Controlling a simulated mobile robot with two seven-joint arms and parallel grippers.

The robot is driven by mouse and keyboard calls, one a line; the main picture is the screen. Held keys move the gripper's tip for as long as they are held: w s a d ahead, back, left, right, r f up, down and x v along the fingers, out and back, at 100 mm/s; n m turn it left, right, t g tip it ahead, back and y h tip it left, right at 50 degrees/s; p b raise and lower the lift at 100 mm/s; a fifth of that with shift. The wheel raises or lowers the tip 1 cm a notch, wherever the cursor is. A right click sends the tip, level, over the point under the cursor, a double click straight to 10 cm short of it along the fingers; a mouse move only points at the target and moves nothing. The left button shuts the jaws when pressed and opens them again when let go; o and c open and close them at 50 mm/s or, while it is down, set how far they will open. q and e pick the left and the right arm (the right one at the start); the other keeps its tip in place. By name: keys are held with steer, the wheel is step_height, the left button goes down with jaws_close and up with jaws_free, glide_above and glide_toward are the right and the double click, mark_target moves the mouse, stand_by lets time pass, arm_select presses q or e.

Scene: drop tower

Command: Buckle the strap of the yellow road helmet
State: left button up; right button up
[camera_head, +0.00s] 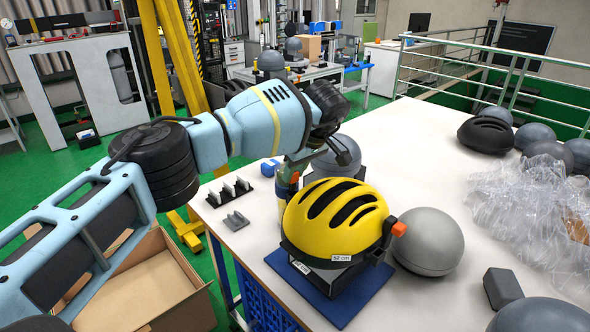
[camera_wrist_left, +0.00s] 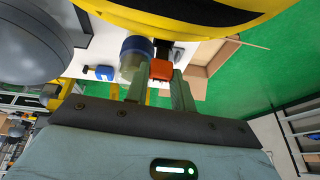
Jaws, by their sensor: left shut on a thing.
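The yellow road helmet (camera_head: 335,205) sits on a dark stand over a blue mat (camera_head: 352,305). An orange buckle part (camera_head: 399,229) sticks out at its right side. My left gripper (camera_head: 287,188) is at the helmet's left side, its fingers partly hidden. In the left wrist view, its two fingers (camera_wrist_left: 160,88) are shut on another orange buckle part (camera_wrist_left: 162,69), just beside the yellow shell (camera_wrist_left: 180,18). A dark strap piece shows behind that part. Whether the strap hangs free below is hidden. My right gripper is out of view.
A grey ball (camera_head: 428,242) stands close to the helmet's right, and another grey ball (camera_head: 338,155) is behind it. Clear plastic wrap (camera_head: 525,210) and a black helmet (camera_head: 486,134) lie farther right. An open cardboard box (camera_head: 145,290) is below the table's left edge.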

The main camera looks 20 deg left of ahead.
mark_target(296, 179)
arm_select(q)
steer(key=shift+f, duration=0.15)
steer(key=shift+f, duration=1.2)
steer(key=shift+f, duration=0.2)
steer(key=o, duration=0.8)
steer(key=shift+o, duration=0.2)
steer(key=shift+v, duration=3.85)
steer(key=shift+s, duration=0.1)
